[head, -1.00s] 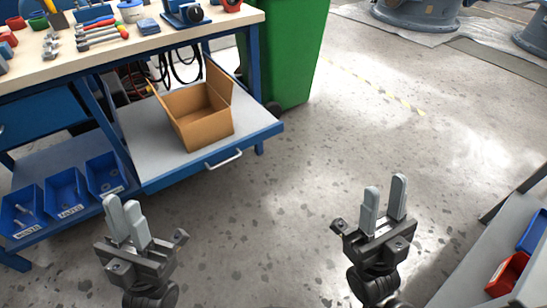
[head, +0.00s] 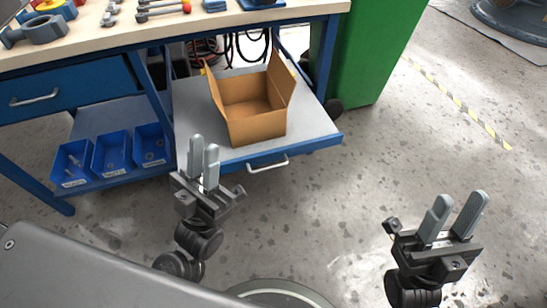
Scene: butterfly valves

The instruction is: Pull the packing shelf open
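The packing shelf (head: 309,125) is a grey board with a blue front edge, low under the workbench. A silver handle (head: 267,164) is on its front. An open cardboard box (head: 257,127) stands on the shelf. My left gripper (head: 204,152) is in front of the shelf's left part, left of the handle, with a narrow gap between its fingers and nothing held. Its fingers overlap the shelf edge in the picture; I cannot tell whether they touch it. My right gripper (head: 456,216) is open and empty over the floor, well to the right of the handle.
Blue bins (head: 112,154) sit on a lower shelf at left. A blue drawer (head: 58,91) and the bench top (head: 182,25) with tools are above. A green bin (head: 372,50) stands right of the bench. The floor between my grippers is clear.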

